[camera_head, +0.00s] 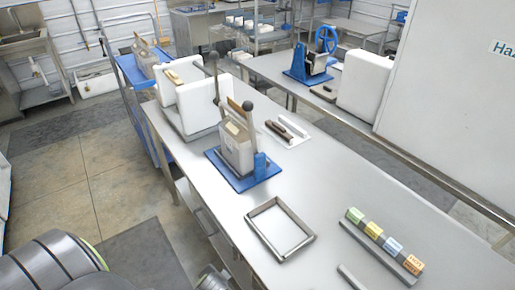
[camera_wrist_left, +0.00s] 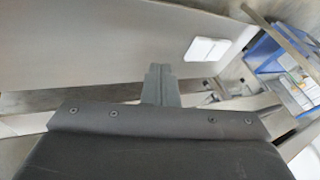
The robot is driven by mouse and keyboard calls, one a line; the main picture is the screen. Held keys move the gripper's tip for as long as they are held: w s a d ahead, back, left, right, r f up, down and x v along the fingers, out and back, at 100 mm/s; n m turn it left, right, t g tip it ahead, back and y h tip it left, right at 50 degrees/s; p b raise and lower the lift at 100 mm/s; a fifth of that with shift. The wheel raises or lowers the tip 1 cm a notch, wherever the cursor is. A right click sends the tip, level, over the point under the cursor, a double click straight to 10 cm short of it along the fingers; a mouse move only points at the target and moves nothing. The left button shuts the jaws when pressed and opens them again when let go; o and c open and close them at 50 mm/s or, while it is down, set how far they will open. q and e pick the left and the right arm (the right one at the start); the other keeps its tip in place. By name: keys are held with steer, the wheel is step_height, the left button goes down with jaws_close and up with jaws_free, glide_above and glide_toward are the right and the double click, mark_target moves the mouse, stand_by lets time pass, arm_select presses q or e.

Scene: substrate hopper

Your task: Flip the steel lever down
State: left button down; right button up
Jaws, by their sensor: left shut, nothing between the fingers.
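A grey-white hopper unit (camera_head: 237,150) stands on a blue base plate (camera_head: 243,181) on the near table. A thin steel lever (camera_head: 216,85) with a dark ball knob rises upright at its back left. A second dark ball knob (camera_head: 247,105) sits lower, beside a tan strip at the top of the unit. In the left wrist view my left gripper (camera_wrist_left: 160,72) is shut and empty, with a grey surface beyond it. The lever cannot be made out in that view. In the head view only arm parts of mine show at the bottom left, well apart from the unit. My right gripper is not in view.
The near table (camera_head: 345,205) holds an empty metal frame (camera_head: 280,229), a rack of coloured labelled blocks (camera_head: 382,245) and white blocks (camera_head: 200,105) behind the unit. A blue cart (camera_head: 135,70) stands left. In the wrist view a blue object (camera_wrist_left: 265,55) lies at the right.

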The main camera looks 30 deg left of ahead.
arm_select(q)
steer(key=w+a+r+t+y+p, duration=0.1)
steer(key=w+r, duration=0.1)
steer(key=r, duration=0.6)
steer(key=w+a+r+t+y, duration=0.1)
steer(key=w+r, duration=0.1)
steer(key=r, duration=0.6)
steer(key=w+d+r+m+t+y, duration=0.2)
steer(key=w+r+m+t+y, duration=0.1)
steer(key=w+r, duration=0.8)
steer(key=w+d+r+m+t+y, duration=0.2)
steer(key=w+r+m+t+y, duration=0.1)
steer(key=w+r, duration=0.8)
step_height(320, 180, up, 3)
steer(key=shift+w+d+r+m+t, duration=0.15)
steer(key=shift+w+d+m+t, duration=0.25)
steer(key=shift+t, duration=0.5)
steer(key=shift+s, duration=0.15)
steer(key=shift+r+p, duration=0.15)
steer(key=shift+p, duration=0.15)
